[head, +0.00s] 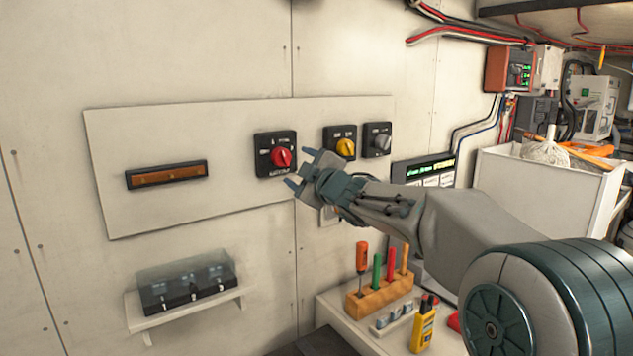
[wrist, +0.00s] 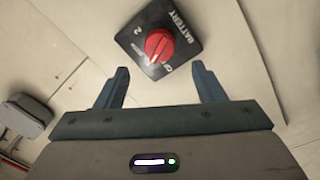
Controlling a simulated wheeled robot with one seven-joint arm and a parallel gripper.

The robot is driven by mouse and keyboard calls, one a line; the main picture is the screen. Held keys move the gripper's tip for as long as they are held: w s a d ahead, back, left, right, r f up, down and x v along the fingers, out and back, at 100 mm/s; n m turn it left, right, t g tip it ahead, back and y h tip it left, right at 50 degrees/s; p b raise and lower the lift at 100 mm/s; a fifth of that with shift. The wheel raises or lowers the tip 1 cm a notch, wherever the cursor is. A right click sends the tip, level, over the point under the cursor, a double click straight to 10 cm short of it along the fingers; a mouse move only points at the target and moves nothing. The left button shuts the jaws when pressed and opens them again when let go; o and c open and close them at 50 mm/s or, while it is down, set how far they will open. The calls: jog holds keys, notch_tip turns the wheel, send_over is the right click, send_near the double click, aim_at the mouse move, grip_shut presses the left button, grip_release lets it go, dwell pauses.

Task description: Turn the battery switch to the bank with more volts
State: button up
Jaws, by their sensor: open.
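The battery switch is a black square plate (head: 262,164) with a red knob (head: 281,157), on the pale panel on the wall. In the wrist view the red knob (wrist: 159,45) is just beyond my fingertips, and the plate reads "BATTERY" with a "2" beside the knob. The other position marks are too blurred to read surely. My gripper (head: 300,170) is open and empty, just right of the switch; it also shows in the wrist view (wrist: 160,82). A dark panel with a green lit display (head: 430,170) is behind my arm at right; its text is not legible.
A yellow-knob switch (head: 345,147) and a grey-knob switch (head: 382,143) sit right of the red one. A dark bar with an orange strip (head: 167,175) is at left. Below are a covered fuse block (head: 186,285) and a wooden tool block (head: 378,297). The wall between is clear.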

jog(key=v, duration=0.7)
jog(key=shift+b, duration=0.3)
jog(key=s+d+f+m+g+h, duration=0.5)
jog(key=s+d+f+m+h, duration=0.6)
jog(key=s+d+f+m, duration=0.4)
jog(key=s+a+f+m+g+y, duration=0.1)
jog(key=s+f+m+g, duration=0.1)
jog(key=s+f+g, duration=0.6)
jog(key=s+f, duration=0.5)
jog(key=s, duration=0.5)
jog(key=shift+a+f, duration=0.2)
jog(key=shift+f, duration=0.15)
jog(key=shift+w, duration=0.1)
